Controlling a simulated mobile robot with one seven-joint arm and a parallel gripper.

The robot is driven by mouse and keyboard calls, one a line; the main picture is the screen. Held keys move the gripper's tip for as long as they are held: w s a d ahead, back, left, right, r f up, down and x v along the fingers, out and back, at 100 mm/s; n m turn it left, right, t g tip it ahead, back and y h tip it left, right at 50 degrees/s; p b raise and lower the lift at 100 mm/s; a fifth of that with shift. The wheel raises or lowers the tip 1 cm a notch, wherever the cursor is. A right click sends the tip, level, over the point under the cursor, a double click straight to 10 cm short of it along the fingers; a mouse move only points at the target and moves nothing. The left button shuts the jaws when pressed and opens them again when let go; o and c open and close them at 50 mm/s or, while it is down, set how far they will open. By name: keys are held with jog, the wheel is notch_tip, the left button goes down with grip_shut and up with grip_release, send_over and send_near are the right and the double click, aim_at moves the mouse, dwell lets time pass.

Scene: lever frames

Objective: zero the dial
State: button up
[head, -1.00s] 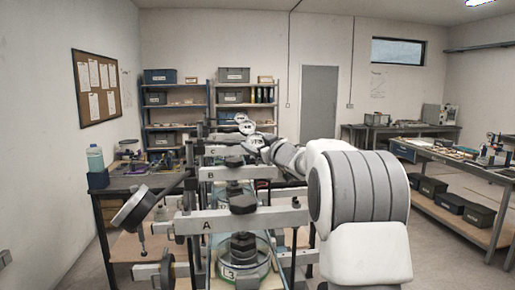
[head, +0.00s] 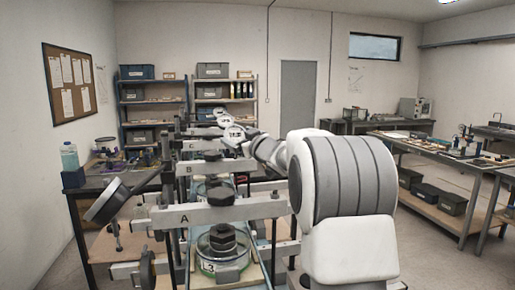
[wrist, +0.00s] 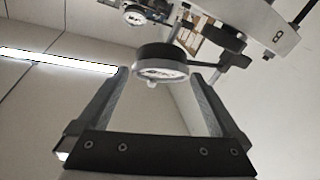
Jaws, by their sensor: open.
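In the wrist view, a round dial (wrist: 161,66) with a dark rim and pale face lies between and beyond the two fingertips. My gripper (wrist: 159,78) is open, with a finger on either side of the dial; I cannot tell whether either touches it. The dial's reading is too small to make out. A second round dial (wrist: 135,14) shows above it. A pale lever beam (wrist: 262,22) with a dark letter, seemingly B, is at upper right. My gripper cannot be made out there.
Lever frames stand in a row going away from me, with weights (head: 222,237) and a round glass dish (head: 240,254) at the near one. A side bench (head: 455,158) runs along the right. Open floor (head: 425,250) lies between it and my arm.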

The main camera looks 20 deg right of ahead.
jog(key=s+d+b, duration=0.1)
jog(key=s, duration=1.4)
jog(key=shift+d+f, duration=0.3)
jog(key=shift+f, duration=0.1)
